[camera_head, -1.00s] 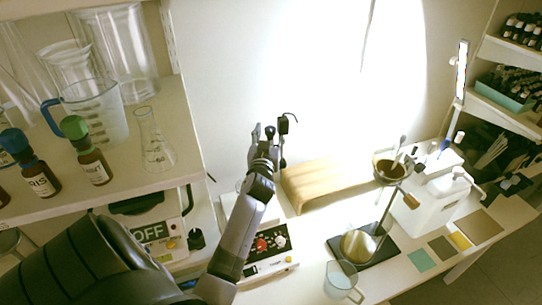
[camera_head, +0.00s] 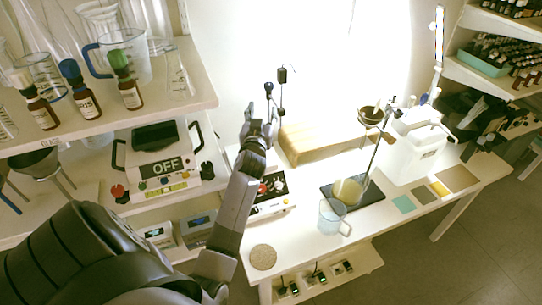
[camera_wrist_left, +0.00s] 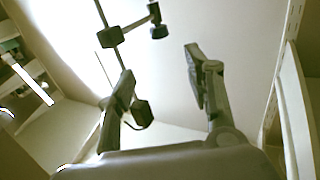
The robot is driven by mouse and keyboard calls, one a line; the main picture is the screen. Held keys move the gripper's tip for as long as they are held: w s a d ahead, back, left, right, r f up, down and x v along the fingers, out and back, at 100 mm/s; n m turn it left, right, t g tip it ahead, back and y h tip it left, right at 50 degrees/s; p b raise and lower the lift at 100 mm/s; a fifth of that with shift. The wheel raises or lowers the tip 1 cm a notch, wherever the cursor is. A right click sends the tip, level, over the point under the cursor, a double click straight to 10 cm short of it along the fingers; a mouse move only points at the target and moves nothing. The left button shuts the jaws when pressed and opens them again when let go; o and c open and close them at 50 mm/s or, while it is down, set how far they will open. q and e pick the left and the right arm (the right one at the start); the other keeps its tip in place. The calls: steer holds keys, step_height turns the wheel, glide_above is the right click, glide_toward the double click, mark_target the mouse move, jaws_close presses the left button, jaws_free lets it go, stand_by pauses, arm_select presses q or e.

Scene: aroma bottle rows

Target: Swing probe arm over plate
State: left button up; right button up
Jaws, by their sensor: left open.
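A thin upright rod carries the dark probe arm (camera_head: 282,76) with a bent wire at its top. It stands behind the white hot plate unit (camera_head: 284,205), whose panel has red and black knobs. The unit is partly hidden by my left arm. My left gripper (camera_head: 259,118) is just left of the rod, below the probe arm's top. In the left wrist view my left gripper (camera_wrist_left: 158,85) is open, fingers apart and nothing between them. The rod and dark clamp (camera_wrist_left: 110,37) appear beyond the left finger; whether they touch is unclear. My right gripper is not visible.
A wooden block (camera_head: 325,140) lies right of the rod. A glass mug (camera_head: 333,216) and a flask on a dark stand base (camera_head: 370,196) are at the front right. Shelves with labelled bottles (camera_head: 85,92) and a white OFF device (camera_head: 160,170) are left.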

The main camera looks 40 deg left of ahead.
arm_select(q)
steer(key=s+d+f+m+g+h+b, duration=0.1)
steer(key=s+d+f+g+h, duration=0.1)
steer(key=d+f, duration=0.3)
steer(key=s+d+f+m+g+h+b, duration=0.1)
steer(key=s+d+f, duration=0.4)
steer(key=f, duration=0.8)
steer(key=shift+m+g+h, duration=0.5)
steer(key=shift+m+h, duration=0.1)
steer(key=shift+d, duration=0.1)
steer(key=shift+c, duration=0.6)
